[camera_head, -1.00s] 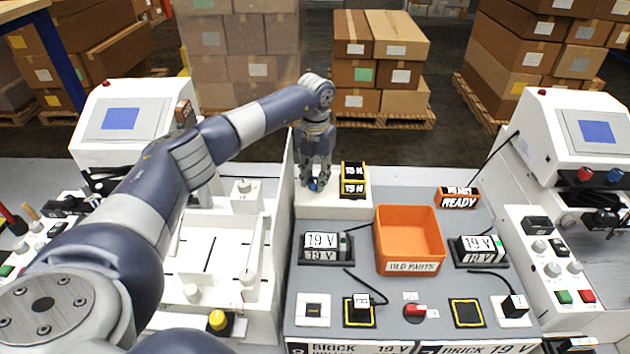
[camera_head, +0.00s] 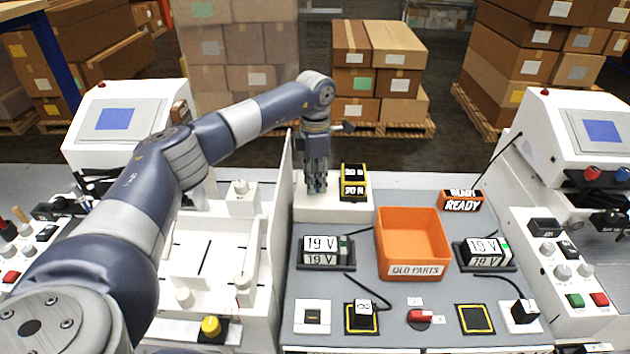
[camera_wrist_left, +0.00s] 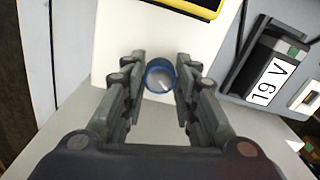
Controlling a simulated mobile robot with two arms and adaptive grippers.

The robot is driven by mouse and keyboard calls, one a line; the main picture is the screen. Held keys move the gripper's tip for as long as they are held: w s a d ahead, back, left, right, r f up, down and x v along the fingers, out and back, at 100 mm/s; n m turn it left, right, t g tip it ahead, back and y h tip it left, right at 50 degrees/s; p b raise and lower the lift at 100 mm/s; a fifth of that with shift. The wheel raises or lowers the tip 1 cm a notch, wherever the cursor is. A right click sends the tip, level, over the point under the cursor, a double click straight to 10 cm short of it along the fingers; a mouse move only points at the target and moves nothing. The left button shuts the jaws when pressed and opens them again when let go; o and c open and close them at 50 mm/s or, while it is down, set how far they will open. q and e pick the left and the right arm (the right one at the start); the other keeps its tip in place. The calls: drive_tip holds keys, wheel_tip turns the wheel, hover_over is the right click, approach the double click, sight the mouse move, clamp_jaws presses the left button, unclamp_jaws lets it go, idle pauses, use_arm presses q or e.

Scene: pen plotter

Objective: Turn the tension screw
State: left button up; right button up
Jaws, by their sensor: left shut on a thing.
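The tension screw (camera_wrist_left: 160,78) is a round knob with a blue rim and a light line across its grey face. It sits on a white block (camera_head: 300,209) on the grey bench, and shows between the fingers in the left wrist view. My left gripper (camera_head: 316,186) points straight down over it and is shut on it, one finger at each side. In the head view the fingers hide the knob. My right gripper is not in view.
An orange bin (camera_head: 411,270) marked OLD PARTS stands right of the block. Black 19 V units (camera_head: 325,252) sit on either side of it. A thin upright panel (camera_head: 281,190) stands close left of the block. A READY sign (camera_head: 461,201) stands at right.

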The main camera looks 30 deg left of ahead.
use_arm(q)
drive_tip(key=shift+r+m+b, duration=0.15)
drive_tip(key=shift+m+b, duration=0.2)
drive_tip(key=shift+m, duration=1.55)
drive_tip(key=o, duration=1.1)
wheel_tip(320, 180, up, 12)
drive_tip(key=shift+f, duration=0.1)
